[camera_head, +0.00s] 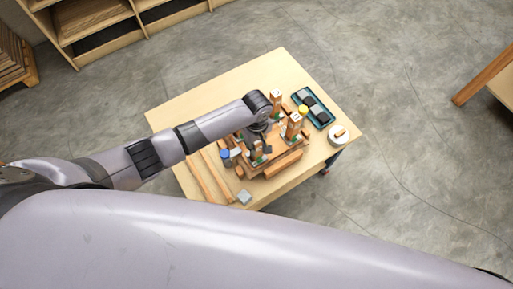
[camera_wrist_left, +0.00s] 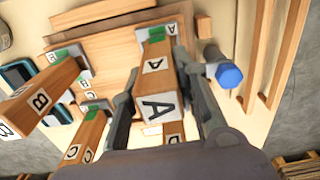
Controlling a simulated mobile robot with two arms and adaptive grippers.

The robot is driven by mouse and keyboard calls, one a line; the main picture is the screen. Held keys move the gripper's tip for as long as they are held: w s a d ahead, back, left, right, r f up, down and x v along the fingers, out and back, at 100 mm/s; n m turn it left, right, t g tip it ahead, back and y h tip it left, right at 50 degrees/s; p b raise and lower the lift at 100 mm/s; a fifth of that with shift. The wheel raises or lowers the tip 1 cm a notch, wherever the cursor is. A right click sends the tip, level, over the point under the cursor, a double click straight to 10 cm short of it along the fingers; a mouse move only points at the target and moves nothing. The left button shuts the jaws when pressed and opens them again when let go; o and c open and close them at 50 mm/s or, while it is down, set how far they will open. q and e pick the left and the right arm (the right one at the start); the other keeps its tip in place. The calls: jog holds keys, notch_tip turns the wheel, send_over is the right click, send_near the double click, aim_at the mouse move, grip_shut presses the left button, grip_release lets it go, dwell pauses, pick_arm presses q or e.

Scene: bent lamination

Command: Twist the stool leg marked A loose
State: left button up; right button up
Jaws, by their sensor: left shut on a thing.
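The stool leg marked A (camera_wrist_left: 157,78) stands up from the wooden stool seat (camera_wrist_left: 112,45), with a green band and grey bracket at its base. My left gripper (camera_wrist_left: 158,92) is shut on this leg, one finger on each side. In the head view my left gripper (camera_head: 259,140) reaches down over the stool, and leg A (camera_head: 258,152) shows beside its fingers. Leg B (camera_wrist_left: 45,92), leg C (camera_wrist_left: 85,138) and part of leg D (camera_wrist_left: 173,130) also stand on the seat. My right gripper is not in view.
A teal tray (camera_head: 325,119) and a white round container (camera_head: 338,135) stand at the right. The table's far left is clear.

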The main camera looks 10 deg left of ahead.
pick_arm(q)
grip_shut()
jog(key=shift+r+n+p, duration=0.15)
jog(key=shift+n+p, duration=0.25)
jog(key=shift+p, duration=0.15)
jog(key=shift+n+p, duration=1)
jog(key=shift+n, duration=0.2)
jog(key=shift+n, duration=0.3)
jog(key=shift+s+n+p, duration=0.1)
jog(key=shift+n+p, duration=0.4)
jog(key=shift+p, duration=0.15)
jog(key=shift+n+p, duration=0.55)
jog(key=shift+n, duration=0.65)
